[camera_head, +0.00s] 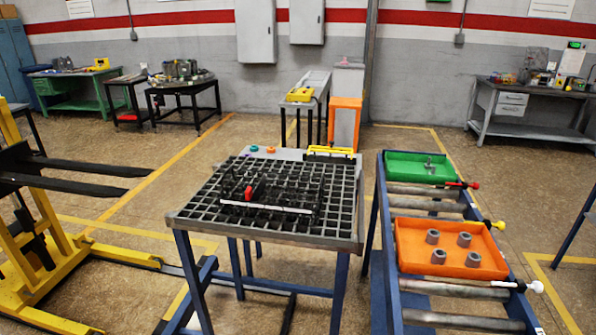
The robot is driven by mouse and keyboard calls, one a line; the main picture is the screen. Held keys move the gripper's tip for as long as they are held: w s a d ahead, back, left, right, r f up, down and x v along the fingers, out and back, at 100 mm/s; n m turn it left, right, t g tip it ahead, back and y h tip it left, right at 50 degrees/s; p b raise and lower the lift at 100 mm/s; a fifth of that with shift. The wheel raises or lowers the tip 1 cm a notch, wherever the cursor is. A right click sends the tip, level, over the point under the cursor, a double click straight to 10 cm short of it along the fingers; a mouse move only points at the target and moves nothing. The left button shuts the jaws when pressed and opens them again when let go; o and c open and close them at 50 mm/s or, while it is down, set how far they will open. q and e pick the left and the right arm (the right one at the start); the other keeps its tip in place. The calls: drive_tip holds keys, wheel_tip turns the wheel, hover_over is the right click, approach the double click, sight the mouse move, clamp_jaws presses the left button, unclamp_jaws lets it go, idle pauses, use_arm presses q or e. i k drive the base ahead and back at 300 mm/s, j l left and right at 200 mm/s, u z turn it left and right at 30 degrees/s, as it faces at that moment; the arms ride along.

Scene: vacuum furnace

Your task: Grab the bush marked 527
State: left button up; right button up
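Several grey cylindrical bushes stand upright in an orange tray (492,246) on the roller conveyor at the right. They form two rows: a back left bush (433,237), a back right bush (464,240), a front left bush (439,257) and a front right bush (473,260). The bushes look apart from each other. Any number on them is too small to read, so I cannot tell which is 527. Neither of my grippers is in view.
A green tray (402,166) with a small metal part lies behind the orange one. A dark grid-topped table (340,225) with a red item (249,193) stands left of the conveyor (425,205). A yellow lift with black forks (75,168) stands at the far left.

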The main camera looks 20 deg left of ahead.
sight(473, 260)
drive_tip(key=k+z, duration=0.1)
drive_tip(key=k, duration=0.55)
drive_tip(key=z, duration=0.85)
drive_tip(key=i+l+z, duration=0.1)
drive_tip(key=z, duration=1.2)
drive_tip(key=i+j, duration=0.2)
drive_tip(key=i, duration=0.25)
drive_tip(key=i+j+z, duration=0.15)
drive_tip(key=i, duration=0.35)
drive_tip(key=i+j, duration=0.3)
drive_tip(key=i, duration=0.15)
drive_tip(key=i+j+z, duration=0.1)
drive_tip(key=i, duration=0.35)
drive_tip(key=i+u, duration=0.35)
drive_tip(key=i, duration=0.15)
drive_tip(key=i+u, duration=0.3)
drive_tip(key=i, duration=0.25)
drive_tip(key=i+j+u, duration=0.1)
drive_tip(key=u, duration=0.35)
drive_tip(key=i+u, duration=0.45)
drive_tip(key=i+l+u, duration=0.1)
drive_tip(key=u, duration=0.35)
drive_tip(key=i+u, duration=0.35)
drive_tip(key=i, duration=0.55)
drive_tip(key=i+l+u, duration=0.1)
drive_tip(key=i+u, duration=0.4)
drive_tip(key=i+l+u, duration=0.3)
drive_tip(key=i+u, duration=0.15)
